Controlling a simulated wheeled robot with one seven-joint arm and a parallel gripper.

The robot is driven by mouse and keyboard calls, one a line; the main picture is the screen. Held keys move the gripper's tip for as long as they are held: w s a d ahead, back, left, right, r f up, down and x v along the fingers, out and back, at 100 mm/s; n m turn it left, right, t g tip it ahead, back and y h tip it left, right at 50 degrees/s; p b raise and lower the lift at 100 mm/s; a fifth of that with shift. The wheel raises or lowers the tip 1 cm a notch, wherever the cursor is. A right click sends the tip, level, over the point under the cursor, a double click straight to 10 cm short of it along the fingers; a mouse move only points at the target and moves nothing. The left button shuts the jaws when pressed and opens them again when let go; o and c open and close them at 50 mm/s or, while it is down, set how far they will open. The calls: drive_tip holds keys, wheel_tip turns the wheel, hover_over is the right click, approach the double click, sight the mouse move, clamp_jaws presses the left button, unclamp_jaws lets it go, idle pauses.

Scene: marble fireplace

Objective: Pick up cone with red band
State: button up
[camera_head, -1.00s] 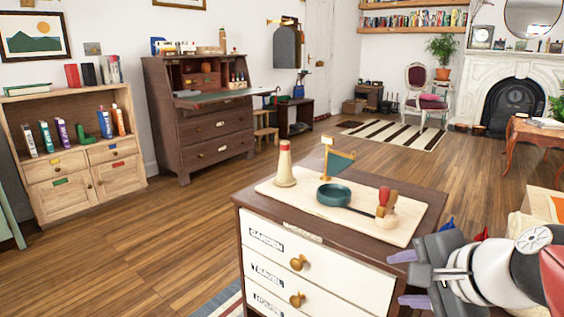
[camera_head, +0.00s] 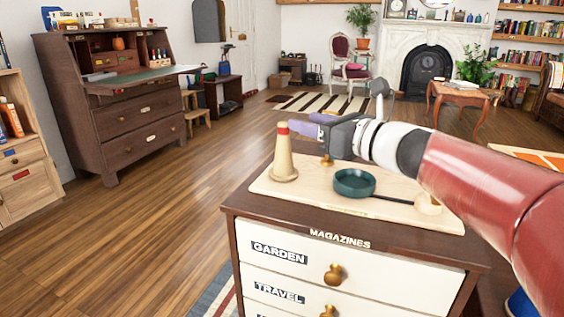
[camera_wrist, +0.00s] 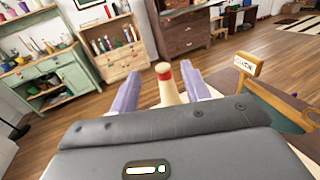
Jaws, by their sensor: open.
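The cone with red band (camera_head: 284,158) is cream-coloured and stands upright at the left end of a pale board (camera_head: 262,186) on the drawer cabinet. Its red band is near the top. My gripper (camera_head: 298,123) is just right of the cone's top in the head view, fingers pointing left. In the wrist view the cone (camera_wrist: 167,88) shows between the two open purple fingers of my gripper (camera_wrist: 160,90), with its red band facing the camera. The cone's lower part is hidden there by the gripper body. No grip on the cone shows.
The floor left of the cabinet (camera_head: 350,255) is clear.

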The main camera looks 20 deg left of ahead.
sight(288, 131)
wheel_tip(288, 131, down, 4)
drive_tip(key=shift+a+r+b, duration=0.15)
drive_tip(key=shift+r+b, duration=0.05)
drive_tip(key=shift+b, duration=0.15)
drive_tip(key=shift+w+a+r, duration=0.2)
drive_tip(key=shift+w+a, duration=0.15)
drive_tip(key=shift+a, duration=0.25)
drive_tip(key=shift+x, duration=2.95)
drive_tip(key=shift+c, duration=0.5)
clamp_jaws()
